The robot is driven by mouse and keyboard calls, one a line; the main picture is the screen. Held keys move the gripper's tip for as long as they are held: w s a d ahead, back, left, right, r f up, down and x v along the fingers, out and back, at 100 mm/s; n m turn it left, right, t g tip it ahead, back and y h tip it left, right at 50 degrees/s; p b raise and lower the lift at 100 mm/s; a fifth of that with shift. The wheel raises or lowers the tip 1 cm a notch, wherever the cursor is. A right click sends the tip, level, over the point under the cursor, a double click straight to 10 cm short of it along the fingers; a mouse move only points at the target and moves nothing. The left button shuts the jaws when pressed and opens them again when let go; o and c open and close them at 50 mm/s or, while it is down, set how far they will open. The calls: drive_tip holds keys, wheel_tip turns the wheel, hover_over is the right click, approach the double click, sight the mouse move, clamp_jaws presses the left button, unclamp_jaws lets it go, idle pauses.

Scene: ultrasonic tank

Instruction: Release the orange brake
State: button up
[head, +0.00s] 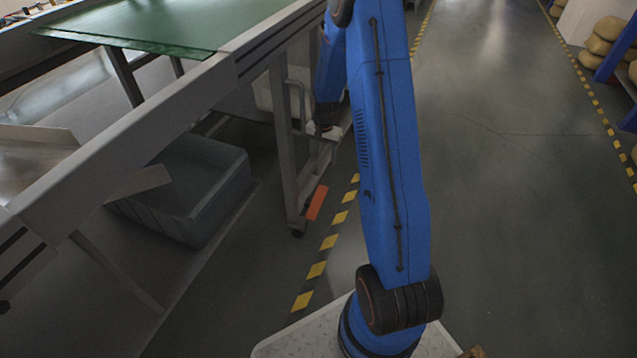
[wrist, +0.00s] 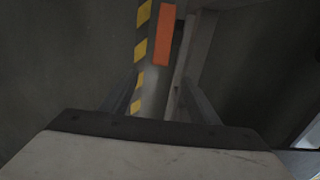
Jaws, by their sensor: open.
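The orange brake (head: 317,203) is a flat bar low on the grey frame leg (head: 284,150), just above the floor near a caster. It also shows in the wrist view as an orange strip (wrist: 164,35) at top centre, beyond the fingertips. My gripper (wrist: 158,88) is open, with its two fingers apart and nothing visible between them. The brake is ahead of the fingers and looks apart from them. In the head view my gripper is partly hidden behind my blue arm, above the brake and beside the leg.
A conveyor frame with a green belt (head: 165,24) stands at left. A grey bin (head: 190,190) sits on the floor beneath it. Yellow-black floor tape (head: 317,270) runs beside the frame. The aisle at right is clear, with sacks (head: 605,40) on a far rack.

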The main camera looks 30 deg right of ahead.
sight(323, 189)
drive_tip(key=f, duration=1.8)
drive_tip(key=shift+w+d+f, duration=0.1)
drive_tip(key=shift+w+d, duration=0.05)
drive_tip(key=shift+w, duration=0.2)
clamp_jaws()
drive_tip(key=shift+w+d+f+g+y, duration=0.1)
drive_tip(key=shift+d+f+g+y, duration=0.15)
drive_tip(key=shift+f+g+y, duration=0.05)
drive_tip(key=shift+w+f+y, duration=0.1)
drive_tip(key=shift+f+y, duration=0.05)
drive_tip(key=shift+y, duration=0.15)
